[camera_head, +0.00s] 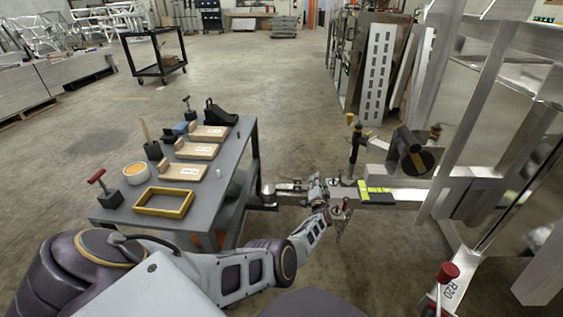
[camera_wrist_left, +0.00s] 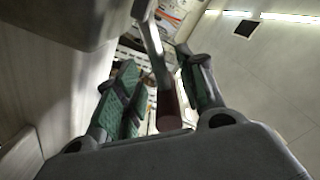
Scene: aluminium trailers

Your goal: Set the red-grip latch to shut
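The red-grip latch shows in the left wrist view as a dark red grip (camera_wrist_left: 168,110) on a pale metal lever (camera_wrist_left: 153,42). The grip lies between the two green-padded fingers of my left gripper (camera_wrist_left: 160,72). A gap shows between the grip and the left-hand finger; the other finger is very close, and contact is unclear. In the head view my left gripper (camera_head: 319,190) is at the trailer's tongue (camera_head: 405,196), near its coupler end. The latch is not clear there, hidden by or lost beside the gripper. My right gripper is not in view.
A grey cart (camera_head: 232,160) with wooden blocks, a yellow frame (camera_head: 164,202) and a red T-handle (camera_head: 97,178) stands left of the tongue. A winch (camera_head: 415,155) and a yellow-green level (camera_head: 375,195) are on the trailer. A red knob (camera_head: 447,270) is at lower right.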

